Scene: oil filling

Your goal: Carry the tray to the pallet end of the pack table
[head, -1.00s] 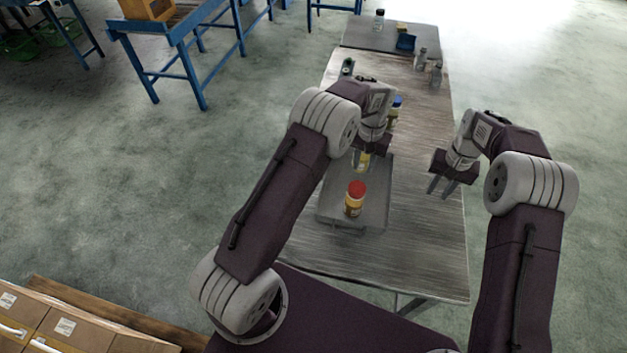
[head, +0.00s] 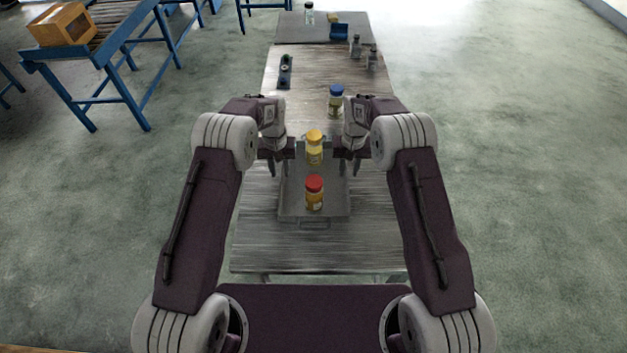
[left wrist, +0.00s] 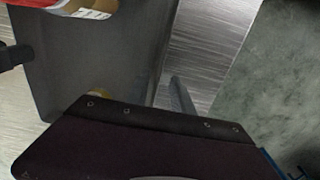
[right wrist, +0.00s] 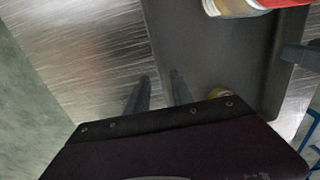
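The grey tray (head: 288,208) lies on the pack table (head: 255,240), near its close end. A red-capped bottle (head: 314,196) and a yellow-capped bottle (head: 314,152) stand upright in it. My right gripper (head: 350,164) is at the right side. In the right wrist view its open fingers (right wrist: 160,92) stand on either side of the tray wall (right wrist: 160,50).
A blue-capped bottle (head: 336,103) stands beyond the tray. A dark holder (head: 286,72) lies on the table's left edge. Small bottles (head: 356,46) and a blue bin (head: 339,32) are at the far end. A blue-framed conveyor (head: 100,55) with a box (head: 62,26) stands left.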

